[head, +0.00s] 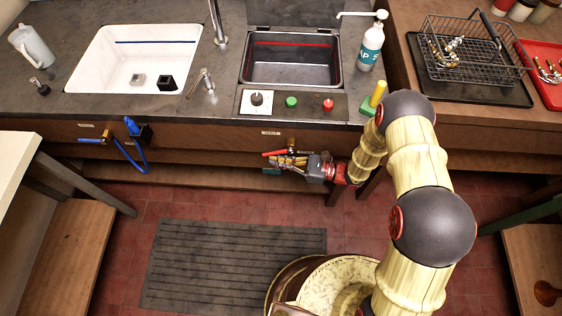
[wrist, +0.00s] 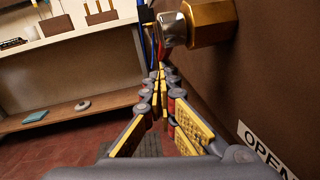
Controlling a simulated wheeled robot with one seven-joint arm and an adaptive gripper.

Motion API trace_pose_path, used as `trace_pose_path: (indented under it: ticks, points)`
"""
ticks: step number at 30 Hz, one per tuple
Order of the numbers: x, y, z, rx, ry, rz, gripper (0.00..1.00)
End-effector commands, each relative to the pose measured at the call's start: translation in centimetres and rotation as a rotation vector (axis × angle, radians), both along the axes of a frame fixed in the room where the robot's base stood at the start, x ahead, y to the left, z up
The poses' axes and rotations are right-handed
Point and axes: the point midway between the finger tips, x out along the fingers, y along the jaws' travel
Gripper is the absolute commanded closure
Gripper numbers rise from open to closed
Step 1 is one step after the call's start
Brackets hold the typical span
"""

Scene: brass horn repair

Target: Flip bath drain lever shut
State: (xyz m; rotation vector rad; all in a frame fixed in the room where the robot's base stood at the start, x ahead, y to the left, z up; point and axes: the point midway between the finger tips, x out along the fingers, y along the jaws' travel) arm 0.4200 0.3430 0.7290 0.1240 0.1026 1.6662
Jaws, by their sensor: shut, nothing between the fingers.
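A red-handled drain lever (head: 280,152) sits on the cabinet front below the dark metal bath (head: 290,73). My gripper (head: 276,162) is at this lever, shut and empty, pointing left along the panel. In the wrist view the brass hex fitting (wrist: 212,20) and silver valve body (wrist: 173,27) stand out from the panel, just beyond and right of my fingertips (wrist: 160,76). A sliver of the red handle (wrist: 161,52) shows past the valve body, largely hidden. I cannot tell whether the fingers touch it. An "OPEN" label (wrist: 266,150) is on the panel beside my gripper.
A blue-handled valve (head: 92,141) with a blue hose (head: 133,157) is further left on the same front, below the white sink (head: 110,60). The counter overhangs the lever. A lower shelf (head: 215,160) runs beneath. A grey mat (head: 235,265) lies on the floor.

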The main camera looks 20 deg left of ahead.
Motion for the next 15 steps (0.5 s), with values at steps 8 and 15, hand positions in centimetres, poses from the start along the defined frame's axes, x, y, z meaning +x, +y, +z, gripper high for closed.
trace_pose_path:
  ticks: [8, 15]
  points:
    - [-0.3, 1.2, 1.2, -0.001, 0.000, 0.001, 1.00]
    - [-0.4, 1.7, 1.8, -0.001, 0.000, 0.001, 1.00]
